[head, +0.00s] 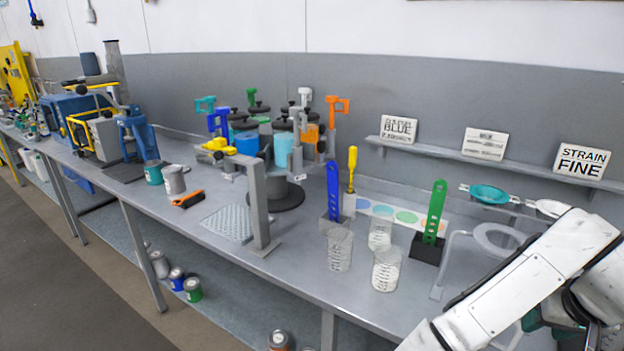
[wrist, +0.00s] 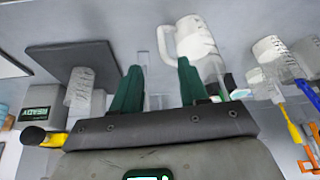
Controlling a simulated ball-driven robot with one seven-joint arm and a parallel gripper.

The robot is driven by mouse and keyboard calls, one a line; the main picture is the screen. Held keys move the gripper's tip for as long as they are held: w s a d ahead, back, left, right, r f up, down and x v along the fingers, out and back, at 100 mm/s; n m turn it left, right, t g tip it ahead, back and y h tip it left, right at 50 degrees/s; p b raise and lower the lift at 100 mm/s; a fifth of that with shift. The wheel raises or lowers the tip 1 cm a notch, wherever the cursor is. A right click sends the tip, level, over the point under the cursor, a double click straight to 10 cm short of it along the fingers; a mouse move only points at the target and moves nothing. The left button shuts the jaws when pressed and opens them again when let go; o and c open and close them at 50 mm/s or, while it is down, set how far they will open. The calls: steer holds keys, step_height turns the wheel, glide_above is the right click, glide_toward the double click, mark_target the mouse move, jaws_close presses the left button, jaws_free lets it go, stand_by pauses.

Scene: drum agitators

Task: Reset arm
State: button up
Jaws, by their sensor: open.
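My gripper (wrist: 158,72) shows in the wrist view as two dark green fingers standing well apart. No object is clearly held between them. A clear upright piece shows behind the gap, and I cannot tell how far off it is. A white jug with a handle (wrist: 197,40) is just beyond the right finger. In the head view my white arm reaches in at the lower right, over the right end of the bench (head: 215,262). The fingers are not clearly visible there.
Clear beakers (head: 340,250), a green paddle (head: 435,212) and a blue paddle (head: 333,190) stand left of my arm. A ring stand (head: 500,238) is close beside it. Strainers (head: 488,193) hang behind. The wrist view shows a dark plate (wrist: 62,55) and a READY box (wrist: 40,116).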

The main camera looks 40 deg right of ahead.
steer(key=w+a+f+n+t+h, duration=0.1)
steer(key=w+a+n, duration=0.15)
steer(key=w, duration=0.35)
steer(key=w+a+n+t+h, duration=0.1)
steer(key=w+a+n+h, duration=0.1)
steer(key=w+n, duration=0.3)
steer(key=a+f+n+y, duration=0.2)
steer(key=a+f, duration=0.6)
steer(key=a, duration=0.4)
steer(key=a+f+n+y, duration=0.2)
steer(key=a+f+y, duration=0.2)
steer(key=a+f, duration=0.4)
steer(key=a, duration=0.4)
steer(key=shift+s+a+f+y, duration=0.2)
steer(key=shift+s+a+y, duration=0.1)
steer(key=shift+y, duration=0.1)
steer(key=shift+o, duration=0.6)
steer(key=s+d+f+g, duration=0.1)
steer(key=s+f+g, duration=0.2)
steer(key=s, duration=0.5)
steer(key=shift+s+d+f+m+g, duration=0.2)
steer(key=shift+s+f+m+g, duration=0.15)
steer(key=shift+f, duration=0.5)
steer(key=shift+o, duration=0.7)
steer(key=shift+s+f, duration=0.1)
steer(key=shift+s, duration=0.1)
